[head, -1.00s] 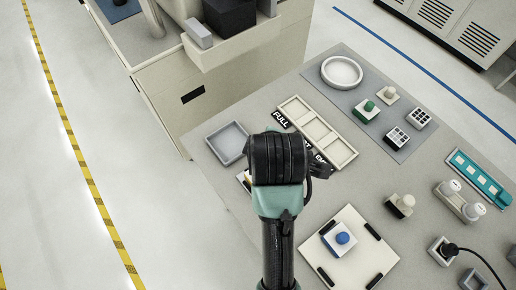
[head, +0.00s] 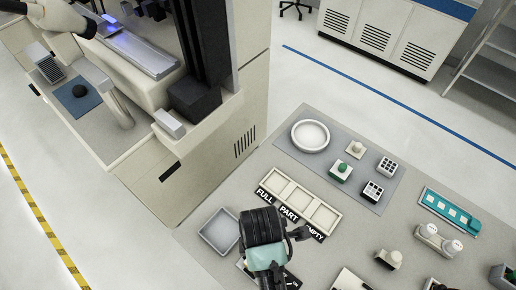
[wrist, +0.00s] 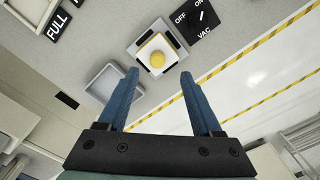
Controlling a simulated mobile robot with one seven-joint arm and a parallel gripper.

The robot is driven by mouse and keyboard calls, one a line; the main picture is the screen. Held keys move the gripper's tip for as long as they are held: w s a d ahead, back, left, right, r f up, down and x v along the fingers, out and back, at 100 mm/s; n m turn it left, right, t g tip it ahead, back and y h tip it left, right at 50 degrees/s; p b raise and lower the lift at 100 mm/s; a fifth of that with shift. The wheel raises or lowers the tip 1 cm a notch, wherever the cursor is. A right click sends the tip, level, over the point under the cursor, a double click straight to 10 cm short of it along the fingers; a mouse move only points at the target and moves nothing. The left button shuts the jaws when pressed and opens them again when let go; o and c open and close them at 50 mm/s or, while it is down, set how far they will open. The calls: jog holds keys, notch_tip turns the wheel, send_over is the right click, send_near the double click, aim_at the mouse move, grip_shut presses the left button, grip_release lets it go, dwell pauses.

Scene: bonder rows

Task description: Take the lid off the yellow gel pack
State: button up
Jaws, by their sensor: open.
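The yellow gel pack (wrist: 145,41) shows in the wrist view as a small square box with a yellow edge. Its pale lid with a round yellow knob (wrist: 157,59) is on it. It sits on a light plate with dark corner pieces, beside an OFF/ON VAC switch panel (wrist: 198,20). My gripper (wrist: 159,73) is open and empty, its two blue fingers apart on either side of the knob in the picture. I cannot tell its height above the lid. In the head view my wrist (head: 263,240) hides the pack.
A shallow grey tray (head: 204,236) lies just left of my wrist. Behind is a three-part tray (head: 281,207) marked FULL, PART, EMPTY. Further back, a grey mat (head: 335,190) holds a round dish (head: 310,149), a green-knobbed pack (head: 341,168) and other small boxes. A large machine (head: 205,165) stands left.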

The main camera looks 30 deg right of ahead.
jog(key=shift+w+f+p, duration=0.2)
jog(key=shift+f+p, duration=0.4)
jog(key=shift+f, duration=2.65)
grip_shut()
